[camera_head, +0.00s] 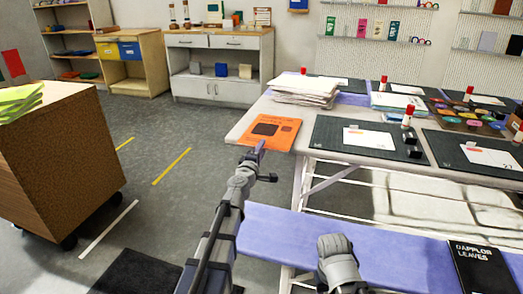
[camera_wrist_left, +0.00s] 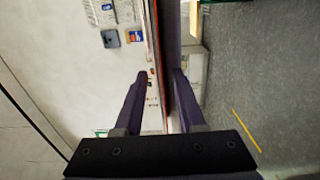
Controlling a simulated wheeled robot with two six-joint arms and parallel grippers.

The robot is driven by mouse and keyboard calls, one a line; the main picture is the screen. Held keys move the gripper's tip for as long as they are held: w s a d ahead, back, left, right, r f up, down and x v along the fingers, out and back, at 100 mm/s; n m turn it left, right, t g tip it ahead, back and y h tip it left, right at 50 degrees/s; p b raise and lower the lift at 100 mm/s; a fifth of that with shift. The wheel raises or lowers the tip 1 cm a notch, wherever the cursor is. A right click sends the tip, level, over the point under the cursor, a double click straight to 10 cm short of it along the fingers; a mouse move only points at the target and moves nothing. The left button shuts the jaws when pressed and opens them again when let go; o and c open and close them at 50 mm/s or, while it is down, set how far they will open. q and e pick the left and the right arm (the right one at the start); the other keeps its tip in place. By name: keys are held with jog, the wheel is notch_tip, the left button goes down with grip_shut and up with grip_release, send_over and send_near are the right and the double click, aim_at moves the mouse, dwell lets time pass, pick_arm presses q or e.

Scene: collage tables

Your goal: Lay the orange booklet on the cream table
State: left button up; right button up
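The orange booklet (camera_head: 283,133), with dark panels on its cover, appears to lie flat at the near left corner of the cream table (camera_head: 236,131). My left gripper (camera_head: 261,146) is at the booklet's near edge. In the left wrist view, the two purple fingers of this gripper (camera_wrist_left: 160,74) stand apart. A thin edge with an orange-red line runs between them, with visible space beside it. Whether either finger touches the booklet is unclear. My right gripper is out of view; only a grey part of that arm shows at the bottom.
Dark cutting mats (camera_head: 340,151), a paper stack (camera_head: 303,89) and glue sticks (camera_head: 407,117) occupy the table. A lavender surface (camera_head: 290,243) with a black book (camera_head: 480,267) lies nearer.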

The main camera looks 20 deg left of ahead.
pick_arm(q)
jog(key=shift+r, duration=0.1)
jog(key=s, duration=1.2)
jog(key=shift+a, duration=0.2)
